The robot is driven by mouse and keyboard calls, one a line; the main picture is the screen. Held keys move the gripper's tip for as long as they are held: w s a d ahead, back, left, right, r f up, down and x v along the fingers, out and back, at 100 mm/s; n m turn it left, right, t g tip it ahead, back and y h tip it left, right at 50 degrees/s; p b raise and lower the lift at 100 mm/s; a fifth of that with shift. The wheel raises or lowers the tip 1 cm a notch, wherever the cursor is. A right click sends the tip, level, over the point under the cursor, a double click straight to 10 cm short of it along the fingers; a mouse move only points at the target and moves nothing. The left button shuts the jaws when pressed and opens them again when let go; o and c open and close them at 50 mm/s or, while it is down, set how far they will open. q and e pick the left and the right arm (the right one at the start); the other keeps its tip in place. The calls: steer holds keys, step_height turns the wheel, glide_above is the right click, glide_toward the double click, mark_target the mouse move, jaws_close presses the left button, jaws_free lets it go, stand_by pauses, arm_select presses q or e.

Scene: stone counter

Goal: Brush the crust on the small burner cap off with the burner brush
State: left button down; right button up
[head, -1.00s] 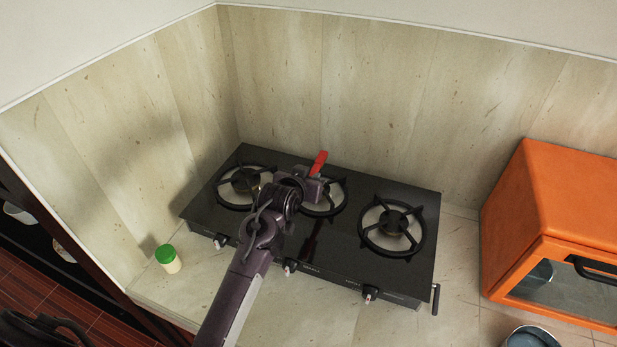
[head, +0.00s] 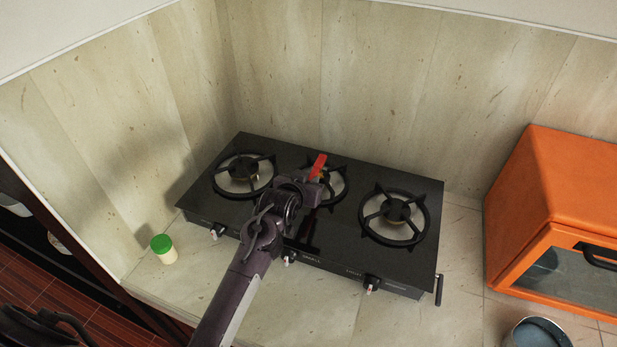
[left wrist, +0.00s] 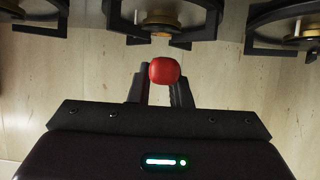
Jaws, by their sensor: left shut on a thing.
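A black hob (head: 262,143) with three burners stands on the stone counter. The middle burner (head: 338,186) is the small one and is partly covered by my left gripper and the red tool, so any crust on its cap cannot be made out. My left gripper (head: 316,182) is over this burner, shut on the burner brush (head: 318,165), whose handle is red. In the left wrist view the brush's red rounded end (left wrist: 164,71) sits between the fingertips, with the middle burner (left wrist: 160,24) just beyond it. The bristles are hidden. My right gripper is out of view.
Left burner (head: 243,172) and right burner (head: 397,212) carry black pan supports. A green-lidded jar (head: 162,248) stands front left. An orange oven (head: 565,180) and a grey-blue pot (head: 538,333) are at right. Stone walls rise behind and left.

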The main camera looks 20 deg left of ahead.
arm_select(q)
step_height(320, 180, down, 2)
steer(key=shift+f+b, duration=0.15)
steer(key=shift+b, duration=0.35)
steer(key=shift+f, duration=0.6)
steer(key=shift+f+b, duration=0.25)
steer(key=shift+b, duration=0.1)
steer(key=shift+w, duration=0.1)
